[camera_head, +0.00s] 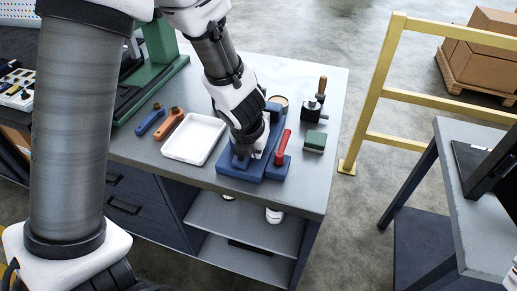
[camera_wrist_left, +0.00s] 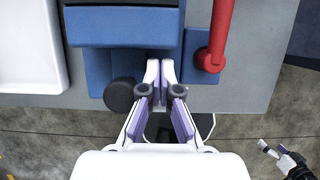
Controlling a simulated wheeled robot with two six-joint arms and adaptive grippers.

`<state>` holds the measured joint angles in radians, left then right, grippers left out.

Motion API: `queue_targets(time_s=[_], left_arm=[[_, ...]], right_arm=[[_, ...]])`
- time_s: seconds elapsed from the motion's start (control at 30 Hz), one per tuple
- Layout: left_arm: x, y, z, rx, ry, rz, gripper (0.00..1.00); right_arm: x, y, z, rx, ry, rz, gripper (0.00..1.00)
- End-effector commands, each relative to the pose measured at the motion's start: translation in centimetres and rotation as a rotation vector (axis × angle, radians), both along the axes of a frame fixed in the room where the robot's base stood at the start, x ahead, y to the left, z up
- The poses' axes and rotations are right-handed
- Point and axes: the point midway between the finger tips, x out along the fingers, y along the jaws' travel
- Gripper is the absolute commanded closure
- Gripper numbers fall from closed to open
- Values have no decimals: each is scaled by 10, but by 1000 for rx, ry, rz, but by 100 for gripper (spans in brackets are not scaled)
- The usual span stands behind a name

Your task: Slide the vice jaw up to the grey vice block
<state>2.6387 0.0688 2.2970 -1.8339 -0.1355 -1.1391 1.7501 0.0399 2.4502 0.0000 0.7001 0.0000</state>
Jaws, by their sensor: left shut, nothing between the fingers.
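The blue vice (camera_head: 240,167) stands on the front right of the grey bench. A red handle (camera_head: 283,143) rises at its right side; it also shows in the wrist view (camera_wrist_left: 222,30). In the wrist view a wide blue block (camera_wrist_left: 122,26), which looks like the vice jaw, lies across the blue base (camera_wrist_left: 98,68). My left gripper (camera_head: 257,152) is over the vice, shut and empty. Its fingertips (camera_wrist_left: 160,66) are close to the blue block's near side; contact is unclear. I cannot make out the grey vice block. My right gripper (camera_wrist_left: 277,154) shows small; its jaw state is unclear.
A white tray (camera_head: 194,138) is left of the vice, with orange (camera_head: 172,123) and blue (camera_head: 150,119) tools beyond it. A green block (camera_head: 315,141) and a dark wooden-handled tool (camera_head: 312,110) are to the right. A yellow rail (camera_head: 365,110) stands beyond the bench.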

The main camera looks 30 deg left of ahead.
Motion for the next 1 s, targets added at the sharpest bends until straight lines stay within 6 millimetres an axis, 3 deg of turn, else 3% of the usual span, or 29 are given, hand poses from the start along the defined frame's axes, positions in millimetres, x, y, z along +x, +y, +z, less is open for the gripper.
queue_targets(time_s=[0.2, 0.4, 0.53, 1.0], left_arm=[[4, 1, 2, -1, 1, 1, 100], [40, 9, 8, -1, 1, 2, 100], [57, 13, 5, 0, 0, 0, 100], [60, 12, 0, 1, 0, -1, 100]], right_arm=[[0, 0, 5, 0, 1, 0, 3], [0, 0, 38, 0, 0, 0, 3], [0, 0, 48, 0, 0, 0, 3], [0, 0, 45, 0, 0, 0, 3]])
